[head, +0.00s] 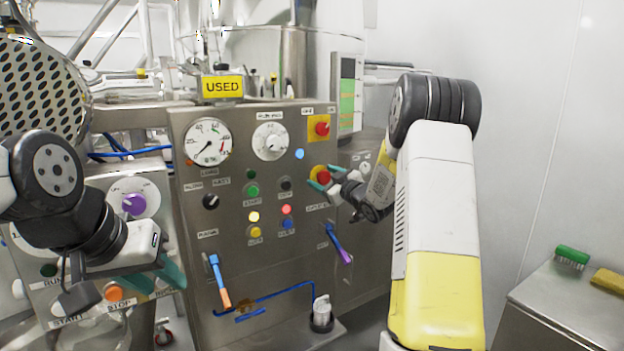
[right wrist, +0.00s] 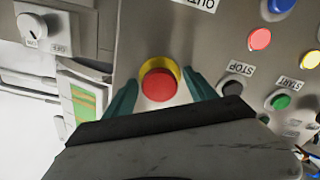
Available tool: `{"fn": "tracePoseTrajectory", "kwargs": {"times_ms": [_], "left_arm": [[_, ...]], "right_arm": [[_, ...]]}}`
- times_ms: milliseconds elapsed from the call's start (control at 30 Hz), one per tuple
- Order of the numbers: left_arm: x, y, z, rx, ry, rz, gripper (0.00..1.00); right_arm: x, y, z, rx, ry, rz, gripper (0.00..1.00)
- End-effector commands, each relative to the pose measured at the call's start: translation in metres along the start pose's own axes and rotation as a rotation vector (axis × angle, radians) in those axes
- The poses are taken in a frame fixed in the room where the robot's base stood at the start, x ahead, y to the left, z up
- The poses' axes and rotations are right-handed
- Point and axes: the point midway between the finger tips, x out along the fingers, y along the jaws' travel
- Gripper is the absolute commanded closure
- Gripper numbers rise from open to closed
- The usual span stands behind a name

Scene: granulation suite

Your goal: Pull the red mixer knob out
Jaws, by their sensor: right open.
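A red mushroom-shaped knob with a yellow collar (head: 323,175) sits on the right part of the steel control panel. In the right wrist view the red knob (right wrist: 158,85) is in the middle, between two teal fingertips. My right gripper (head: 327,181) is open, with one finger on each side of the knob; I cannot tell whether either touches it. It also shows in the right wrist view (right wrist: 160,92). My left gripper (head: 158,277) hangs at lower left before the smaller panel, its teal fingers apart and nothing seen between them.
Another red knob on a yellow plate (head: 321,128) sits higher on the panel. Gauges, coloured buttons and blue-handled levers (head: 219,280) fill the panel (head: 190,135). A steel cabinet (head: 570,308) with a green brush (head: 572,256) stands at right.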

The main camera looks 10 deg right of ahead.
Motion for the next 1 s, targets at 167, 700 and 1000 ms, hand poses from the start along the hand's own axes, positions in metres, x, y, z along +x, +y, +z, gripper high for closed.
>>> {"fn": "tracePoseTrajectory", "kwargs": {"times_ms": [167,700,1000], "left_arm": [[0.000,0.000,0.000,0.000,0.000,0.000,0.62],[0.000,0.000,0.000,0.000,0.000,0.000,0.62],[0.000,0.000,0.000,0.000,0.000,0.000,0.62]], "right_arm": [[0.000,0.000,0.000,0.000,0.000,0.000,0.53],[-0.008,0.001,0.001,0.001,-0.003,0.002,1.00],[-0.016,0.000,0.001,0.001,-0.003,-0.001,1.00]]}}
